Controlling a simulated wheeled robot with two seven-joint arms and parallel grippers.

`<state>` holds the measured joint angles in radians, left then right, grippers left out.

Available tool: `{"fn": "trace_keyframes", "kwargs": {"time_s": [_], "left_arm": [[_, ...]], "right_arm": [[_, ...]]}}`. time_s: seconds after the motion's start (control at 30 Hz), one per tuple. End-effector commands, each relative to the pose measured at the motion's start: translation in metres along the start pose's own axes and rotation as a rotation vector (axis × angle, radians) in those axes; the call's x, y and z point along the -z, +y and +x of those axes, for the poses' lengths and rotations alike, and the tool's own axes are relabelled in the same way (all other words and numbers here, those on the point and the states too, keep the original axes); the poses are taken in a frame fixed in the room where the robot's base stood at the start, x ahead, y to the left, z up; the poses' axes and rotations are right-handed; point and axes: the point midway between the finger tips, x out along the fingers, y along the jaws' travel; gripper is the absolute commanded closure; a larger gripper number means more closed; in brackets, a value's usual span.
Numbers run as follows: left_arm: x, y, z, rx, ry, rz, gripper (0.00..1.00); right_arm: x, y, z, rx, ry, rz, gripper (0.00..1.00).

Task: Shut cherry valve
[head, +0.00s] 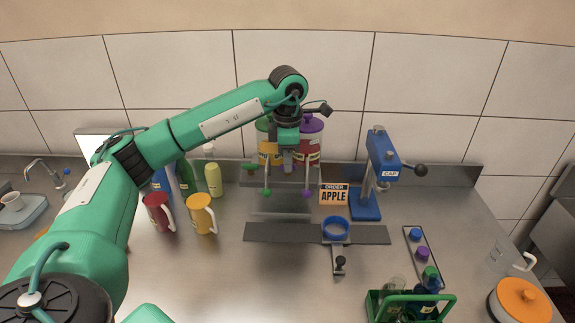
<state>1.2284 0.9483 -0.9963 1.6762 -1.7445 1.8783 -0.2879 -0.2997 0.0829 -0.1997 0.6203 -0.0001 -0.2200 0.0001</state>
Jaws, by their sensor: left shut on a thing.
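My left arm reaches from the lower left to the dispensers at the back wall. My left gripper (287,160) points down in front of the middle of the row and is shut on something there. The cherry valve is hidden behind it, so the contact and the handle's angle cannot be told. A dispenser with a yellow-green lid (263,126) stands to the left and one with a purple lid (311,124) to the right. Their green knob (267,192) and purple knob (306,193) show below, on either side of the gripper. My right gripper is not in view.
An order sign reading APPLE (333,195) and a blue CAP press (383,165) stand to the right. A dark rail (270,233) with a blue ring (336,230) lies in front. Red (158,213) and yellow (201,214) mugs stand left. A green crate (445,301) is at front right.

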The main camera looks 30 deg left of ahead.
Motion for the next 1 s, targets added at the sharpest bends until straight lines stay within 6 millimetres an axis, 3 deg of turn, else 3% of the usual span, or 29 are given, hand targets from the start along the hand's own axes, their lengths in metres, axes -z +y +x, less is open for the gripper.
{"fn": "trace_keyframes", "kwargs": {"time_s": [0.77,0.8,0.9,1.0], "left_arm": [[-0.0007,0.0007,-0.0023,-0.004,-0.004,0.105,1.0],[-0.0007,0.0007,-0.0023,-0.004,-0.004,0.105,0.84],[-0.0006,0.0005,-0.0019,-0.003,-0.004,0.105,0.66],[-0.0005,0.0004,-0.0014,-0.002,-0.003,0.104,0.66]], "right_arm": [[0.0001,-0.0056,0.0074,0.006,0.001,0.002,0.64],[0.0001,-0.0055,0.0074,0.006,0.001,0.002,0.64],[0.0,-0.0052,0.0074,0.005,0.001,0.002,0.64],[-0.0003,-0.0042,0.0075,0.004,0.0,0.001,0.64]]}}
